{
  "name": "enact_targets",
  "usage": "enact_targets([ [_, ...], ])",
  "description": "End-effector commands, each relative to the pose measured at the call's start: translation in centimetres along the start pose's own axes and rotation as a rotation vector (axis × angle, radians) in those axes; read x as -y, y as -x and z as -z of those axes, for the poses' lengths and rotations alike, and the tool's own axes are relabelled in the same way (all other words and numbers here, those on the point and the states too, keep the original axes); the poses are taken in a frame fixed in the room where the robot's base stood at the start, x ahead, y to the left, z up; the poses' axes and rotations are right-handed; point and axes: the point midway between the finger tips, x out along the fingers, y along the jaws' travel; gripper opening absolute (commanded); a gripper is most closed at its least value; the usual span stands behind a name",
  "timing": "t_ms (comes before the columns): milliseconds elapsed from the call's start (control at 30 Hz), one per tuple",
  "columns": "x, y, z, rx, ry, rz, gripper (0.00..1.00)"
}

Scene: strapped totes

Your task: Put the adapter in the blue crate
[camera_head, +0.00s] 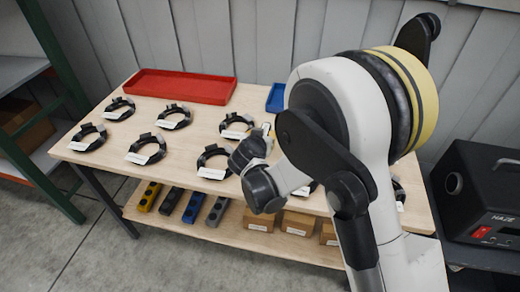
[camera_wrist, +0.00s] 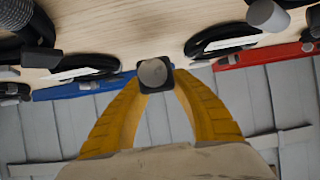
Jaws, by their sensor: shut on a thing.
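In the wrist view my gripper (camera_wrist: 156,78), with two yellow fingers, is shut on a small dark square piece with a round grey face, which I take to be the adapter (camera_wrist: 154,73). It is held between the fingertips; how high it is above the table I cannot tell. The blue crate (camera_head: 275,98) is at the back of the table in the head view, mostly hidden behind my arm. Its blue side also shows in the wrist view (camera_wrist: 88,89), left of the adapter. In the head view my arm hides the fingers and the adapter.
A red tray (camera_head: 184,87) lies at the table's back left. Several black ring-shaped straps with white labels, such as this one (camera_head: 147,149), are spread over the wooden table (camera_head: 95,168). A black machine (camera_head: 480,195) stands at the right. A panelled wall is behind.

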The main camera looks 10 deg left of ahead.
Motion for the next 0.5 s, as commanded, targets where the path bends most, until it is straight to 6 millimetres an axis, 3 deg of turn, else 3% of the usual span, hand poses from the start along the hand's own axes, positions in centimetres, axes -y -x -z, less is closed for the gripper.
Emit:
enact_targets([
  [167, 0.8, 0.0, -1.0, 0.000, -0.001, -0.001, 0.00],
  [400, 0.8, -1.7, -4.1, 0.000, -0.001, -0.001, 0.00],
  [500, 0.8, -1.8, -4.4, 0.000, -0.001, -0.001, 0.00],
])
